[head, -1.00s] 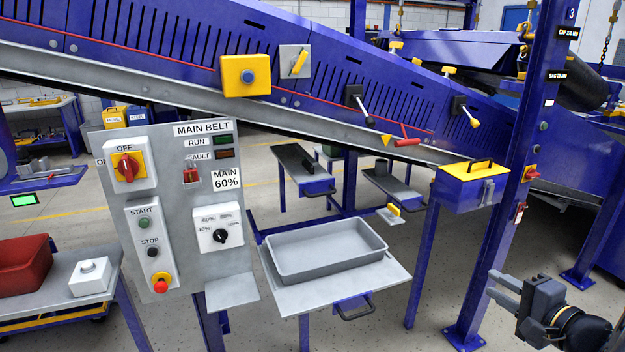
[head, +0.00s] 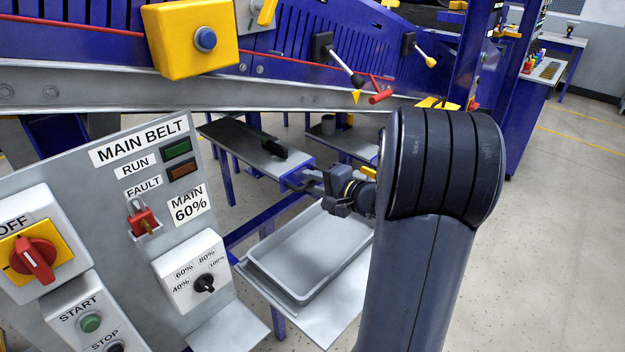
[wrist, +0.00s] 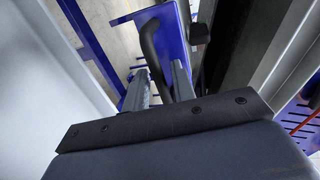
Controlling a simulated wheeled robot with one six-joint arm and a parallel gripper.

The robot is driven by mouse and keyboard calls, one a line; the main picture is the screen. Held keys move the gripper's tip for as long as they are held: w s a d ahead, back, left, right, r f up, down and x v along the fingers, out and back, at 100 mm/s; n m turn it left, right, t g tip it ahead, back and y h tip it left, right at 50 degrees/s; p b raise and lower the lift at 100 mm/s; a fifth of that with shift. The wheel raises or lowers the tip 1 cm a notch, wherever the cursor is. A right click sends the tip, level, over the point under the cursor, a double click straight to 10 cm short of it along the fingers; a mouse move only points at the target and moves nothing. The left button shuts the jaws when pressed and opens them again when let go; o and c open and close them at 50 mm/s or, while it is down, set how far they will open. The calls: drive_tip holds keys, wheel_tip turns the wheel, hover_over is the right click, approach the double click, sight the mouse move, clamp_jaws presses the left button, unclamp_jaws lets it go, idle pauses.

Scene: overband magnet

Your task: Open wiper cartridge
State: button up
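The unit I take for the wiper cartridge has a blue front (head: 297,168) and a flat grey plate (head: 235,140) with a black piece on top, under the belt frame. My gripper (head: 308,178) is at this blue front in the head view. In the wrist view the blue front (wrist: 172,22) lies ahead, and its dark curved handle (wrist: 152,45) runs down between the two fingers of my gripper (wrist: 158,88). The fingers are apart, one on each side of the handle. I cannot tell whether they touch it.
A grey tray (head: 262,268) stands on a shelf below my gripper. The main belt control panel (head: 105,205) is at the left. The belt frame (head: 130,88) runs above. A second grey plate (head: 345,140) is behind to the right. Open floor lies at the right.

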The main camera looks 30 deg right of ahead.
drive_tip(key=shift+w+a, duration=0.1)
drive_tip(key=shift+w, duration=0.15)
clamp_jaws()
drive_tip(key=shift+s, duration=0.1)
idle(0.3)
